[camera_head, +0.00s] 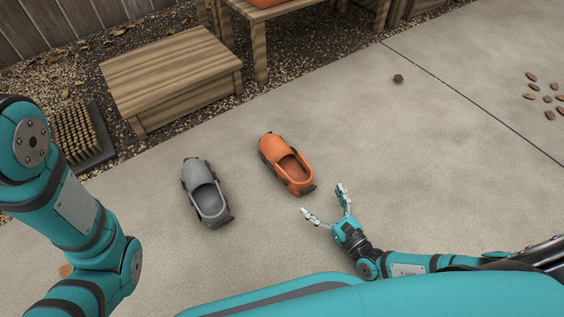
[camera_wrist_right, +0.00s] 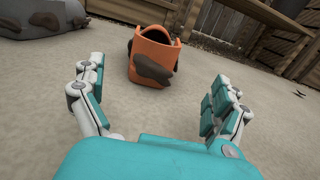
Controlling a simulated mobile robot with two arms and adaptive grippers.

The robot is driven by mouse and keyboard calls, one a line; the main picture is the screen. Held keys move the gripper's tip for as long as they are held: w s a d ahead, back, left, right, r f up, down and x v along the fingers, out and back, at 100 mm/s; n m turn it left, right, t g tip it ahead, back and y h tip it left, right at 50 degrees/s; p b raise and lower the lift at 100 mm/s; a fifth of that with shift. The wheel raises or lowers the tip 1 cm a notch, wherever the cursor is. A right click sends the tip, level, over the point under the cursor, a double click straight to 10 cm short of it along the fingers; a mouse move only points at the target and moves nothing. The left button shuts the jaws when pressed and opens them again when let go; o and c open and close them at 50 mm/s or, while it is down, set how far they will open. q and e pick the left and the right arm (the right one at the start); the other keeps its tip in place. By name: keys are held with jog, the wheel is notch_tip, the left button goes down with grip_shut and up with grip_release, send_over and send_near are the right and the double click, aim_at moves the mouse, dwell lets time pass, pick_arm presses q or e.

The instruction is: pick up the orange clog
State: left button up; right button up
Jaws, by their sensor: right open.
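The orange clog (camera_head: 287,163) lies on the concrete in the middle of the head view, its open heel end toward me. My right gripper (camera_head: 323,202) is open and empty just in front of the clog's heel, a little to the right, with a gap between. In the right wrist view the orange clog (camera_wrist_right: 154,57) stands beyond and between the open fingers of my right gripper (camera_wrist_right: 157,95), not touched by them. My left arm comes in at the left of the head view; its gripper is out of view.
A grey clog (camera_head: 206,193) lies left of the orange one; it also shows in the right wrist view (camera_wrist_right: 45,17). A wooden step (camera_head: 172,75) and a boot brush (camera_head: 80,135) stand farther back. A small brown lump (camera_head: 398,78) lies at the right. Concrete around the clogs is clear.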

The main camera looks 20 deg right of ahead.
aim_at(310, 187)
jog(key=b+x, duration=0.2)
jog(key=x, duration=0.3)
jog(key=shift+w+a, duration=0.1)
jog(key=shift+w, duration=0.05)
jog(key=b+x, duration=0.2)
jog(key=x, duration=0.2)
jog(key=shift+w+a+r+b, duration=0.2)
jog(key=shift+w+a+b, duration=0.05)
jog(key=shift+a+b, duration=0.15)
jog(key=shift+w+a+r, duration=0.15)
jog(key=shift+w, duration=0.2)
jog(key=c, duration=1.2)
jog(key=shift+c, duration=0.2)
